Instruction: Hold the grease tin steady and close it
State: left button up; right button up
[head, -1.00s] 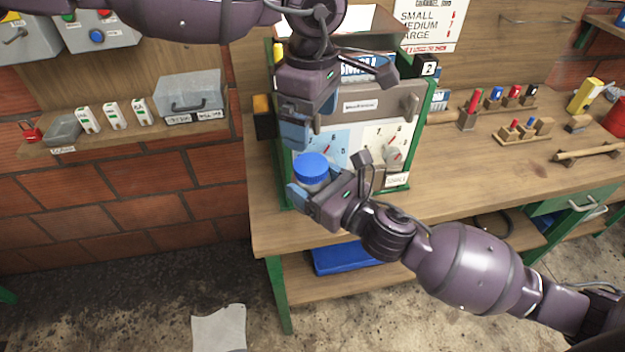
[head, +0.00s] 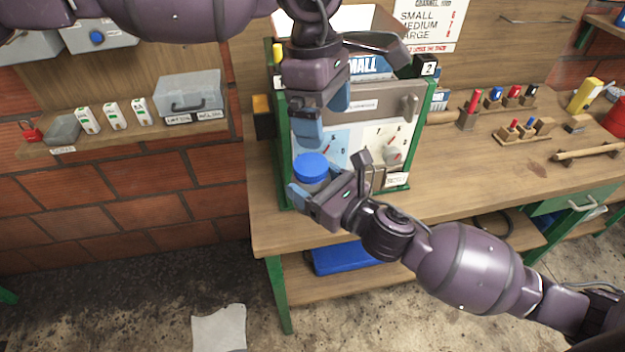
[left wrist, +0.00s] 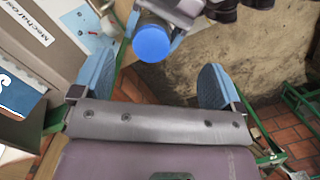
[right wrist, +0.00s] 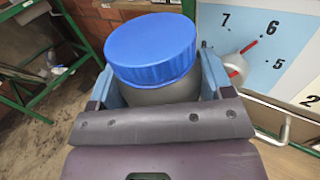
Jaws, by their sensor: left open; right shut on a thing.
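The grease tin (right wrist: 158,94) is a grey cylinder with a blue lid (right wrist: 150,47) on top. My right gripper (head: 318,192) is shut on the tin's body and holds it upright in front of the dial panel. In the right wrist view the lid looks slightly tilted on the tin; whether it is screwed down I cannot tell. My left gripper (head: 322,122) is open and empty, above the tin. The blue lid (left wrist: 152,43) shows beyond and between its fingers in the left wrist view. The lid also shows in the head view (head: 311,166).
A green-framed machine with a dial panel (head: 330,147) stands right behind the tin. The workbench (head: 470,165) extends to the right with small coloured items in wooden holders. A shelf (head: 150,137) with boxes is on the left wall. A blue bin (head: 343,257) sits below.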

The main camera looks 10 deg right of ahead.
pick_arm(q)
jog(key=s+d+f+n+g+h, duration=0.25)
jog(key=s+d+g+h, duration=0.2)
jog(key=h, duration=0.45)
jog(key=w+a+n+t+h, duration=0.4)
jog(key=a+n+t+h, duration=0.15)
jog(key=n, duration=0.25)
jog(key=w+a+n+t+h, duration=0.4)
jog(key=a+n+t+h, duration=0.15)
jog(key=a+n, duration=0.2)
jog(key=a+f+n+t+y, duration=0.9)
jog(key=a+f+n+t, duration=0.3)
jog(key=n, duration=0.7)
jog(key=s+a+f+n+g+y, duration=0.2)
jog(key=s+a+f+n+y, duration=0.4)
jog(key=s+f+n, duration=0.3)
jog(key=s+a+f+n+g+y, duration=0.3)
jog(key=s+a+f+n+y, duration=0.3)
jog(key=f+n, duration=0.7)
jog(key=s+a+f, duration=0.2)
jog(key=s, duration=0.2)
jog(key=shift+s+f+n+g+y, duration=0.15)
jog(key=shift+n+g+y, duration=0.15)
jog(key=shift+g+y, duration=0.1)
